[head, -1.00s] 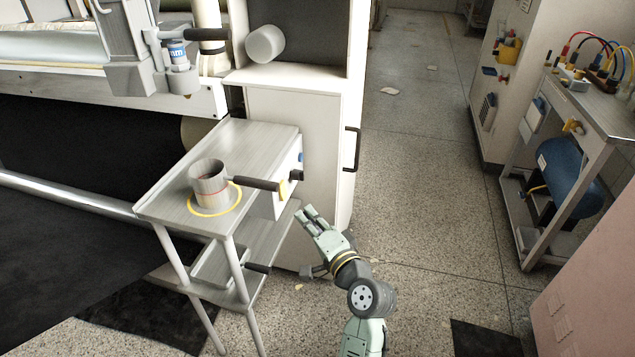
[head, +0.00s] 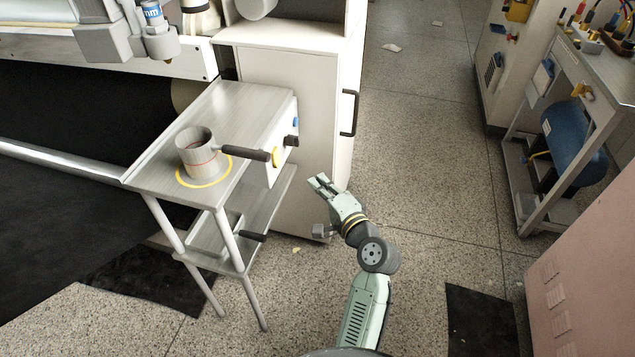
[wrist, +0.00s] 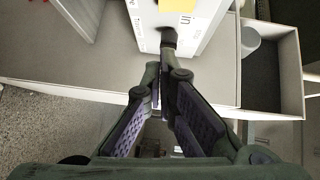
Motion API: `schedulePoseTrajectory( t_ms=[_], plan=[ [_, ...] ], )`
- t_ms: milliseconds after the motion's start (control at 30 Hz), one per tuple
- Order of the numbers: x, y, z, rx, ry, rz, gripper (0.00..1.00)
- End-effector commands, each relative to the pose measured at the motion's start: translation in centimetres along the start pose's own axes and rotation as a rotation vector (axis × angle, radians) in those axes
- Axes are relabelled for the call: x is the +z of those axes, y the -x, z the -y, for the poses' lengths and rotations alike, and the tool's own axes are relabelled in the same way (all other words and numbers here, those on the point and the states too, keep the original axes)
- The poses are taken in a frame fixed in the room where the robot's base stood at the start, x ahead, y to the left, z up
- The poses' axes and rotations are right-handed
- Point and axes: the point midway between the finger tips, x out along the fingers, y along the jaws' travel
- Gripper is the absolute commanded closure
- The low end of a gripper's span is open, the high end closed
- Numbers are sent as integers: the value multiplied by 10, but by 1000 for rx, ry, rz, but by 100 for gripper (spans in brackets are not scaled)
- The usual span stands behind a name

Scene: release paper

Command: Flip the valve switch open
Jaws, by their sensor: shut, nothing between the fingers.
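A white control box (head: 283,140) is on the right side of the grey metal cart. It carries a yellow part (head: 276,157), a black knob (head: 291,141) and a blue part (head: 295,121). I cannot tell which of these is the valve switch. In the wrist view the box's white face (wrist: 198,38) shows a yellow patch (wrist: 176,5) and a dark knob (wrist: 168,38) just beyond my fingertips. My gripper (head: 319,181) is shut and empty, to the right of and below the box, apart from it in the head view. The wrist view also shows my gripper (wrist: 163,75).
A pot (head: 196,152) with a dark handle stands on the cart top (head: 235,100). A smaller pan handle (head: 252,236) sticks out from the lower shelf. A white cabinet (head: 315,110) stands behind. A trolley at right holds a blue tank (head: 575,143). Floor between is open.

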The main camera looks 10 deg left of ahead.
Motion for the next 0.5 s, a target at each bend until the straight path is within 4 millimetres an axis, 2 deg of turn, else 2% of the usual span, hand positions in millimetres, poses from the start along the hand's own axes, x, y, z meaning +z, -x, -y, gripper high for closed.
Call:
schedulePoseTrajectory(
  t_ms=[100,300,500],
  plan=[
    [1,-28,4,0,0,5,100],
    [0,-70,4,0,1,3,100],
    [21,-90,3,1,0,3,100]
  ],
)
